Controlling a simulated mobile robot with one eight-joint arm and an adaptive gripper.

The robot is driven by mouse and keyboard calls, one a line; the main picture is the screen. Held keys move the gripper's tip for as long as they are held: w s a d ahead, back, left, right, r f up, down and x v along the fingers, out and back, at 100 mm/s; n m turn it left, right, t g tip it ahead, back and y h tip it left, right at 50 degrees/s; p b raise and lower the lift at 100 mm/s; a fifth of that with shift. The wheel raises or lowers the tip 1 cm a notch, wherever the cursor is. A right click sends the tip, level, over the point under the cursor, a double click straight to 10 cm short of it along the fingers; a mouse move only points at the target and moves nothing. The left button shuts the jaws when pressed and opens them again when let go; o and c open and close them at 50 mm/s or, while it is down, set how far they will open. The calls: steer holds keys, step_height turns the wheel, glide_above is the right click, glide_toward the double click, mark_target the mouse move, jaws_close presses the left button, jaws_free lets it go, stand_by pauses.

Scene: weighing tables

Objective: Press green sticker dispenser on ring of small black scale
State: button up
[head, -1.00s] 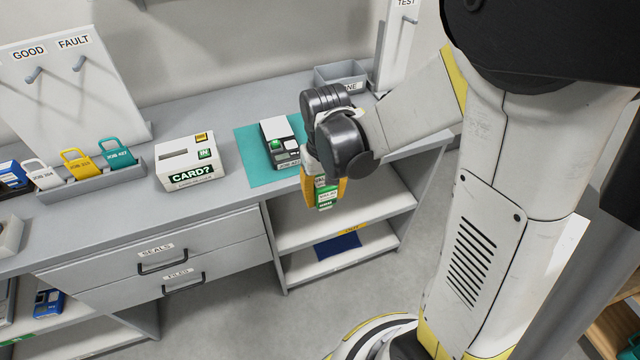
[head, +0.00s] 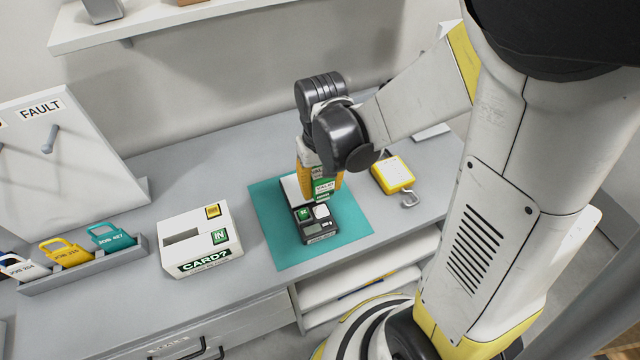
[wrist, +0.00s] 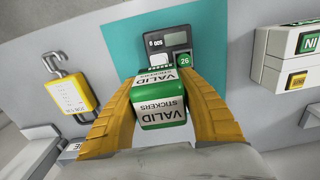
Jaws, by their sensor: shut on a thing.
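The small black scale (head: 320,234) stands on a teal mat, its display facing front. A green label (head: 304,214) and a small white patch (head: 322,211) show on its top. In the wrist view, the scale's display (wrist: 176,39) and a green label marked 26 (wrist: 184,60) show beyond the dispenser. My gripper (head: 320,188) is shut on the green and white sticker dispenser (wrist: 160,100), marked VALID STICKERS. The dispenser is over the rear part of the scale and hides some of it. I cannot tell whether they touch or where the ring is.
The teal mat (head: 278,245) lies on the grey table. A white CARD? box (head: 190,250) stands to the left. Coloured tags stand in a tray (head: 90,272) at far left.

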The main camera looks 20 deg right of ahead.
mark_target(321, 212)
steer(key=shift+w+f, duration=0.1)
steer(key=shift+f, duration=0.05)
steer(key=shift+s+f+b, duration=0.3)
steer(key=shift+f+b, duration=0.45)
steer(key=shift+w+f+b, duration=0.1)
steer(key=shift+f+b, duration=1.45)
steer(key=shift+f, duration=0.45)
steer(key=shift+f+b, duration=0.45)
steer(key=shift+b, duration=0.3)
stand_by(1.1)
step_height(321, 212, up, 7)
steer(key=p, duration=0.5)
steer(key=shift+r+p, duration=0.1)
steer(key=shift+p, duration=0.2)
